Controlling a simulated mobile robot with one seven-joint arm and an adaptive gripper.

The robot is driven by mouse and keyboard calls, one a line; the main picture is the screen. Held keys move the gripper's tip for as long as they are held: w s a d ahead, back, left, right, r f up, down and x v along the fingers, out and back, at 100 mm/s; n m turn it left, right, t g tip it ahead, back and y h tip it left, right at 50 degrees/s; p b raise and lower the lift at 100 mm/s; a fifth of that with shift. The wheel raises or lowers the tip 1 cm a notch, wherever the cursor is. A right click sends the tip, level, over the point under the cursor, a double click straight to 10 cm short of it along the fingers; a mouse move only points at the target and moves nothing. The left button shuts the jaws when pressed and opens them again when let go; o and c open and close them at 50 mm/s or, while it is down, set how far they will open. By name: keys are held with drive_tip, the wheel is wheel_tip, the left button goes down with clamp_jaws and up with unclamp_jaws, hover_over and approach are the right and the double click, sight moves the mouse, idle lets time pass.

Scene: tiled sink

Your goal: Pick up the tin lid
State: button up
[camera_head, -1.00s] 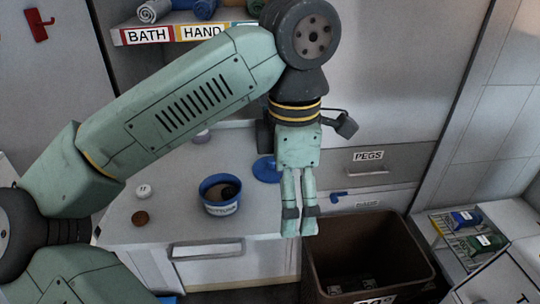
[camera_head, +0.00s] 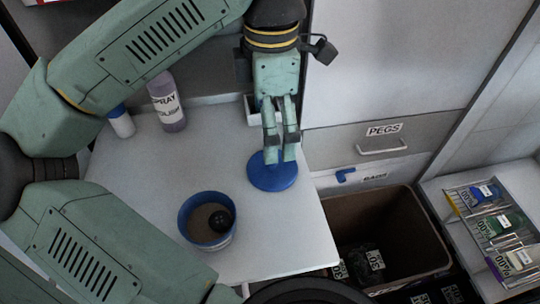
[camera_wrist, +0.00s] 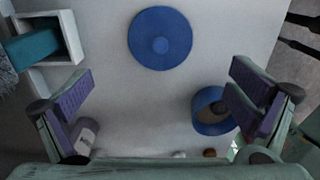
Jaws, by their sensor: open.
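The tin lid is a round blue disc with a small knob. It lies flat on the white counter in the head view (camera_head: 272,176), near the counter's right side. In the wrist view the lid (camera_wrist: 160,38) is at the top middle, ahead of the fingers and apart from them. My gripper (camera_head: 281,158) is above the lid in the head view and hides part of its far edge. In the wrist view my gripper (camera_wrist: 165,95) has its two purple-padded fingers wide apart with nothing between them. The open blue tin (camera_head: 207,222) stands to the lid's lower left, with a dark round thing inside.
A rack of packets (camera_head: 490,225) is at far right.

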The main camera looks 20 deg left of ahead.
sight(272, 165)
wheel_tip(272, 165, down, 4)
drive_tip(key=shift+s+d+r, duration=0.1)
drive_tip(key=shift+r, duration=0.1)
wheel_tip(272, 165, down, 6)
drive_tip(key=shift+d+r+p, duration=0.1)
drive_tip(key=shift+r+p, duration=0.1)
drive_tip(key=shift+p, duration=1)
drive_tip(key=shift+c, duration=0.2)
drive_tip(key=c, duration=1.6)
